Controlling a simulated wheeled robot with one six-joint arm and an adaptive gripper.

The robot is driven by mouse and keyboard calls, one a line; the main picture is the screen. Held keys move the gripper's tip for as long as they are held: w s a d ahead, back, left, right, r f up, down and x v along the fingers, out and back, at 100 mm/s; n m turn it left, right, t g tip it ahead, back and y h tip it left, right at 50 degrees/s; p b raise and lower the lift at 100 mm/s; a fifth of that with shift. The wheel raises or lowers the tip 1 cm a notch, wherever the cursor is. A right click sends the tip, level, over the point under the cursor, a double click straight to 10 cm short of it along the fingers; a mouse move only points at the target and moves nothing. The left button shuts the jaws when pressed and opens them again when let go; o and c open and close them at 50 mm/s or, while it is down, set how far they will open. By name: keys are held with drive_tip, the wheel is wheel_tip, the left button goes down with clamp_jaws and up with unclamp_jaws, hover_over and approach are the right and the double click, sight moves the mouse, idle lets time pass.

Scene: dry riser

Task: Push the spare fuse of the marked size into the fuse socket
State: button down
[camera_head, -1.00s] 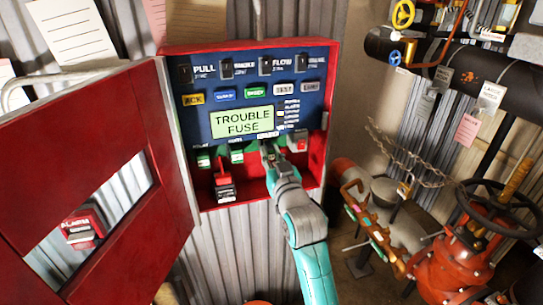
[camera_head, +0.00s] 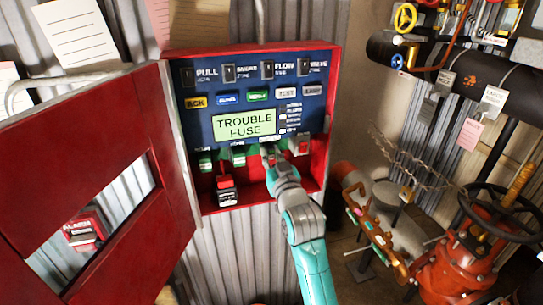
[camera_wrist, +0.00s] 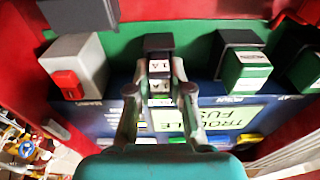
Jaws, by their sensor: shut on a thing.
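The open red panel shows a display (camera_head: 244,124) reading TROUBLE FUSE. My gripper (camera_head: 270,160) reaches into the lower bay, just below the display's right side. In the wrist view my gripper (camera_wrist: 160,92) is shut on a small fuse (camera_wrist: 160,88) with a pale face and dark marking, which looks like 1A. A dark block (camera_wrist: 158,42), seemingly the fuse socket, lies directly beyond the fuse, in line with it. A similar white label sits between them. I cannot tell how deep the fuse sits. In the head view my gripper hides most of the fuse and socket.
Green terminal blocks (camera_head: 238,157) sit left of my gripper; a red-and-white switch block (camera_head: 302,143) sits close on its right. A red-topped block (camera_head: 226,190) stands lower left. The red door (camera_head: 110,120) hangs open at left. Pipes and a valve wheel (camera_head: 500,212) are at right.

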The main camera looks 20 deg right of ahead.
sight(272, 155)
drive_tip(key=shift+s, duration=0.3)
drive_tip(key=shift+s, duration=2.35)
drive_tip(key=shift+w, duration=0.15)
drive_tip(key=shift+w, duration=0.55)
drive_tip(key=shift+w, duration=1.95)
idle(0.5)
drive_tip(key=c, duration=1)
unclamp_jaws()
